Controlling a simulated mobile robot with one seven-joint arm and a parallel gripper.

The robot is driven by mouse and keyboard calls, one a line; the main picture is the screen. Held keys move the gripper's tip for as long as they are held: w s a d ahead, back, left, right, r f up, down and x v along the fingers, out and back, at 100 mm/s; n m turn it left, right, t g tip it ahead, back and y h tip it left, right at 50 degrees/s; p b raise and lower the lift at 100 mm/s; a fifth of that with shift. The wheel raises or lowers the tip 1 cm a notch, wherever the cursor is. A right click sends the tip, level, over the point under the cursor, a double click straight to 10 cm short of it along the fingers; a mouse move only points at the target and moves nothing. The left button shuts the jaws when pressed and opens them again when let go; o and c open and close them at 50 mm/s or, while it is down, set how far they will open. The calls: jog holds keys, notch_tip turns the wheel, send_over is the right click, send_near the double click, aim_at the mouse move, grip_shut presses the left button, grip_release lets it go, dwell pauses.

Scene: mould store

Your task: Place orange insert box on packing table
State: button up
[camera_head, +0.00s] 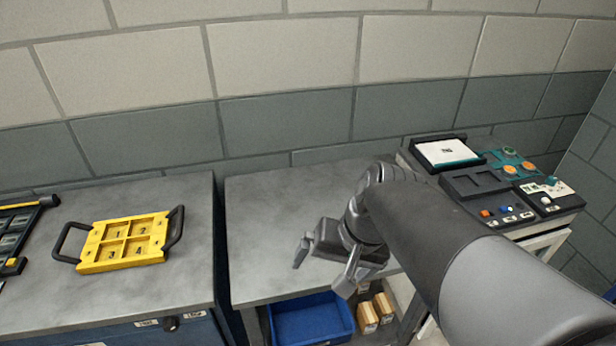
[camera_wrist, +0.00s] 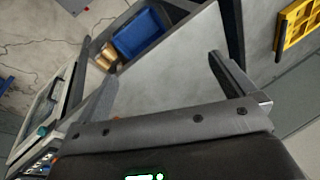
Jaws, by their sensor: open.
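My gripper (camera_head: 322,268) is open and empty above the front part of a grey bench (camera_head: 285,205). In the wrist view, the two fingers of my gripper (camera_wrist: 161,72) stand wide apart over the bare bench top (camera_wrist: 175,75). I cannot make out an orange insert box in either view. No label shows which surface is the packing table. My arm hides part of the bench's right side.
A yellow numbered tray (camera_head: 125,242) with black handles lies on the left bench (camera_head: 190,265). A blue bin (camera_head: 312,322) and tan blocks (camera_head: 375,312) sit below the middle bench. A cluttered control surface (camera_head: 560,215) stands right. The middle bench top is clear.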

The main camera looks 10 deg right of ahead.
jog(key=r+n+t+h, duration=0.1)
jog(key=d+r+n+t+h, duration=0.1)
jog(key=r, duration=0.1)
jog(key=r+n+t, duration=0.1)
jog(key=r, duration=0.1)
jog(key=shift+s+d+r+n+h, duration=0.2)
jog(key=shift+s+d+n+h, duration=0.1)
jog(key=shift+h, duration=0.1)
dwell(0.9)
